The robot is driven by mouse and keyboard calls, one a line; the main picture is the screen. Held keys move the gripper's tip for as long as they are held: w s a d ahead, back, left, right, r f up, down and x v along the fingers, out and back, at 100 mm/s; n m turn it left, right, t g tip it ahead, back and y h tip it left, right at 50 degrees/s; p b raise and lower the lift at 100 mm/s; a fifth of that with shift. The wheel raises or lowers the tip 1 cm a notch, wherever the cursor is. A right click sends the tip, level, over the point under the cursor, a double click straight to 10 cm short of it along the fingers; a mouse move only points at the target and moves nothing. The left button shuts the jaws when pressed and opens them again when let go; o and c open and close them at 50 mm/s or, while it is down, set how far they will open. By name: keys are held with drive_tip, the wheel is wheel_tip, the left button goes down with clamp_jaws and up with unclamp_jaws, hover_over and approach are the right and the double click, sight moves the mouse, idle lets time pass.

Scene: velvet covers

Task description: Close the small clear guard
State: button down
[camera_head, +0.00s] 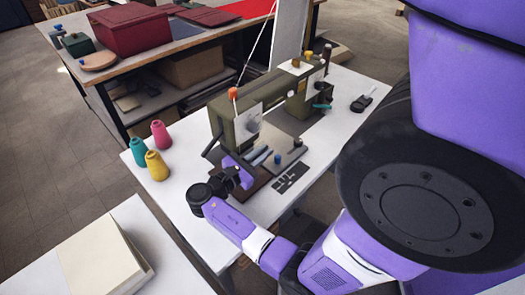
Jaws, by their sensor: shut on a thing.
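An olive-green sewing machine (262,97) stands on a white table, with a needle head at its left end. My gripper (236,168) is at the lower front of this head, just above the machine bed. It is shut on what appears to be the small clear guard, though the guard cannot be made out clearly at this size. The purple gripper body and dark wrist hide part of the needle area. A dark bent piece (211,146) sticks out to the left of the head.
Pink, teal and yellow thread cones (157,165) stand left of my wrist. Small blue and grey parts (262,157) lie on the machine bed. A dark device (362,103) lies at the table's right. A cream block (103,258) sits on a nearer white table.

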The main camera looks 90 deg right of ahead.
drive_tip(key=f+m+b, duration=0.1)
drive_tip(key=f+m, duration=0.1)
drive_tip(key=m, duration=0.1)
drive_tip(key=shift+s+a+f+m+b, duration=0.2)
drive_tip(key=shift+f+m+b, duration=0.1)
drive_tip(key=shift+b, duration=0.1)
drive_tip(key=shift+w+d+f+m+b, duration=0.1)
drive_tip(key=shift+f+m+b, duration=0.4)
drive_tip(key=shift+m, duration=0.45)
drive_tip(key=shift+w+d+f+m+b, duration=0.1)
drive_tip(key=shift+f+m+b, duration=0.2)
drive_tip(key=shift+m+b, duration=0.55)
drive_tip(key=c, duration=1.5)
unclamp_jaws()
drive_tip(key=shift+r, duration=0.1)
drive_tip(key=shift+w, duration=0.1)
drive_tip(key=v, duration=0.7)
drive_tip(key=shift+w+a+b, duration=0.2)
drive_tip(key=shift+a+b, duration=0.1)
drive_tip(key=shift+b, duration=0.1)
